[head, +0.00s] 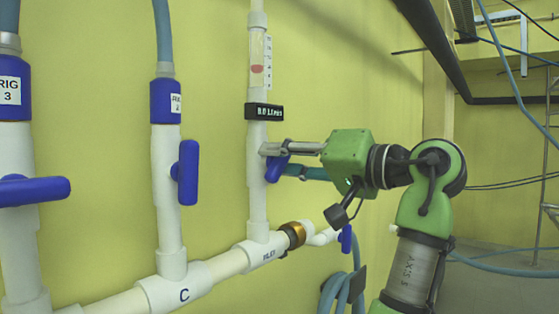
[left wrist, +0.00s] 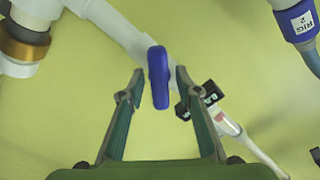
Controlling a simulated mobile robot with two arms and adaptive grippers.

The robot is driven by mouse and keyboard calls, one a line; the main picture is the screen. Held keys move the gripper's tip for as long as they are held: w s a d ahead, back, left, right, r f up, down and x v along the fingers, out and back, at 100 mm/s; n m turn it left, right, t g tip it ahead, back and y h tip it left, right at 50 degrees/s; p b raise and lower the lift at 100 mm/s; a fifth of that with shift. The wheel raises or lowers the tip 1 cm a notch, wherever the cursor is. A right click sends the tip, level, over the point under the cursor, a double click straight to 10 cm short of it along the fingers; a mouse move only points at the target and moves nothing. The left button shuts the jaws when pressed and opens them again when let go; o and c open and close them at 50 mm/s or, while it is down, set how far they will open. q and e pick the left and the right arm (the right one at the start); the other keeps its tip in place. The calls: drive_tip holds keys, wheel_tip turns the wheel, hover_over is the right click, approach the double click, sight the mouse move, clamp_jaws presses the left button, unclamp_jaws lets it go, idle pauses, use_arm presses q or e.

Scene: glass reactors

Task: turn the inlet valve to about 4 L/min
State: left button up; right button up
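The inlet valve's blue handle (head: 273,171) is on the white vertical pipe above the tee labelled INLET (head: 268,254). My left gripper (head: 271,160) is at this handle in the head view, partly covering it. In the left wrist view the blue handle (left wrist: 158,77) stands between the two fingers of my left gripper (left wrist: 159,75), with a gap on each side. The gripper is open around it. The black display (head: 264,111) above the valve seems to read 0.0 L/min. The flow tube's red float (head: 257,69) is above the display. My right gripper is not in view.
Two more pipes with blue handles, at middle left (head: 187,173) and far left (head: 35,191), stand beside the inlet pipe. A brass fitting (head: 293,235) and a small blue valve (head: 346,239) are low right of it. A blue hose (head: 338,292) hangs below.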

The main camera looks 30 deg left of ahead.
use_arm(q)
clamp_jaws()
drive_tip(key=shift+r+m+p, duration=0.1)
drive_tip(key=shift+m+p, duration=0.25)
drive_tip(key=shift+m, duration=0.25)
drive_tip(key=shift+w+m, duration=0.1)
drive_tip(key=shift+m, duration=0.6)
drive_tip(key=shift+o, duration=1.1)
unclamp_jaws()
drive_tip(key=shift+a, duration=0.1)
